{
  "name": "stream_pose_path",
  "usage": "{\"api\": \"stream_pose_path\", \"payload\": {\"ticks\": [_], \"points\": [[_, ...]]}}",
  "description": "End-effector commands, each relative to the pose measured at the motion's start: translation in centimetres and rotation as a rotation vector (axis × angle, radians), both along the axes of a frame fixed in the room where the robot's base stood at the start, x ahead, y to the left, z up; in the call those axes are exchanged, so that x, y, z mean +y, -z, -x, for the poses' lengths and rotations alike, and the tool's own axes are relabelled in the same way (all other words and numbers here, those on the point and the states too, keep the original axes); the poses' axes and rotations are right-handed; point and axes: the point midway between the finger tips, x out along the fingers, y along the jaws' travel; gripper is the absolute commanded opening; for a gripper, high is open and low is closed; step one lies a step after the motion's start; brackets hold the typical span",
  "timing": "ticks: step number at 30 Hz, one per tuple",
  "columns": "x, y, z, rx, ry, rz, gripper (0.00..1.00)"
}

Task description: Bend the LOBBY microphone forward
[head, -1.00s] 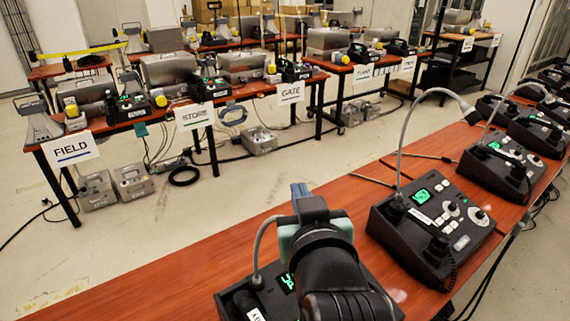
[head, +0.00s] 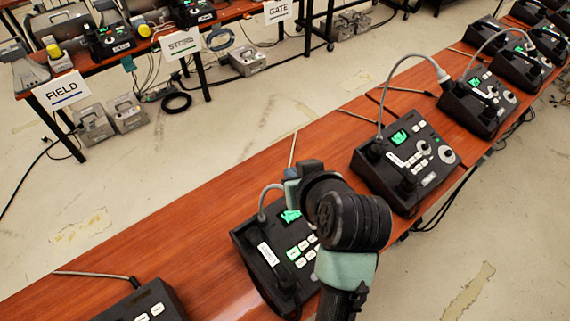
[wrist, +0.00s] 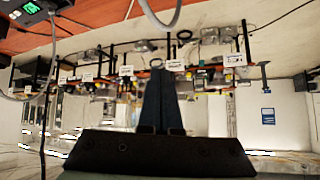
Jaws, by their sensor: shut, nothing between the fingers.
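The paging consoles stand in a row on a red-brown bench, and their small labels are too small to read, so I cannot tell which one is LOBBY. The console under my arm (head: 262,258) has a green screen and a grey gooseneck microphone (head: 263,198); its upper part is hidden behind my wrist. The console to its right (head: 385,195) has a gooseneck (head: 385,95) that arches up to the right. In the wrist view, my gripper (wrist: 160,75) is shut and empty, its dark fingers together. A grey gooseneck (wrist: 165,22) curves beyond the fingertips, apart from them. In the head view my arm hides the fingers.
Another console (head: 145,303) at the lower left has a gooseneck (head: 95,275) lying low towards the left. More consoles (head: 480,100) continue to the upper right. The bench (head: 150,235) is bare left of my arm. Signed tables (head: 62,92) stand across the open floor.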

Motion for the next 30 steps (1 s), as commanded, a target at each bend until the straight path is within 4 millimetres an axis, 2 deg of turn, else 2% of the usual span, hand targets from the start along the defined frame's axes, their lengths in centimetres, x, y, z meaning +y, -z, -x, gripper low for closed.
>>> {"api": "stream_pose_path", "payload": {"ticks": [16, 30], "points": [[0.2, 0.2, -0.2, 0.011, -0.003, -0.002, 0.00], [1.7, 4.8, -5.3, 0.011, -0.004, -0.001, 0.00]]}}
